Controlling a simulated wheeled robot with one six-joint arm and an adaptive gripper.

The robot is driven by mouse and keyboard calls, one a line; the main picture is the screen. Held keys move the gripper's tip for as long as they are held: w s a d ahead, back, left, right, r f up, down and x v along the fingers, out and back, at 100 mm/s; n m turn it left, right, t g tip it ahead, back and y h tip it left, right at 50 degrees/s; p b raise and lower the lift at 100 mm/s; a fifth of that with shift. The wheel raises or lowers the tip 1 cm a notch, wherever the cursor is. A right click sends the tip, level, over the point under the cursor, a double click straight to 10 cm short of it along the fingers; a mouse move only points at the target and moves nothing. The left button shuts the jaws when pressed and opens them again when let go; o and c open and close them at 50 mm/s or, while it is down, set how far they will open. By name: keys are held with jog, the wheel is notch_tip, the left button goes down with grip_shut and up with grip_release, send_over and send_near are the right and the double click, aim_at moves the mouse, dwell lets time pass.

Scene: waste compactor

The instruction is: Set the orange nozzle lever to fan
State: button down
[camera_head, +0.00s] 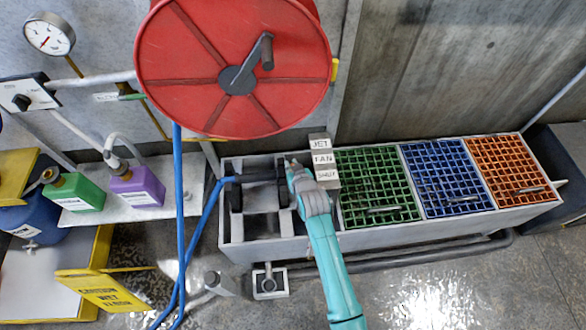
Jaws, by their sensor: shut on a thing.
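A dark spray nozzle (262,177) lies across the open left bay of the grey trough, with a blue hose (213,215) joined to its left end. A stacked label block (322,160) reads JET, FAN and a lowest word that looks like SHUT. My gripper (290,168) is at the nozzle's right end, just left of the labels, about level with FAN. Its fingers are shut at the lever's place. The orange lever itself is hidden by my gripper, so its exact setting cannot be told.
Green (375,185), blue (447,178) and orange (508,170) grates cover the trough to the right. A red hose reel (235,65) hangs above. Green (76,193) and purple (137,187) jugs and a yellow wet-floor sign (105,291) stand left. Floor at front right is clear.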

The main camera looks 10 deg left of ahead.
jog(key=shift+w+a+g+h, duration=0.15)
jog(key=shift+w+g+h, duration=0.2)
jog(key=shift+g, duration=0.45)
jog(key=c, duration=1.2)
grip_release()
jog(key=shift+o, duration=0.2)
jog(key=v, duration=1.2)
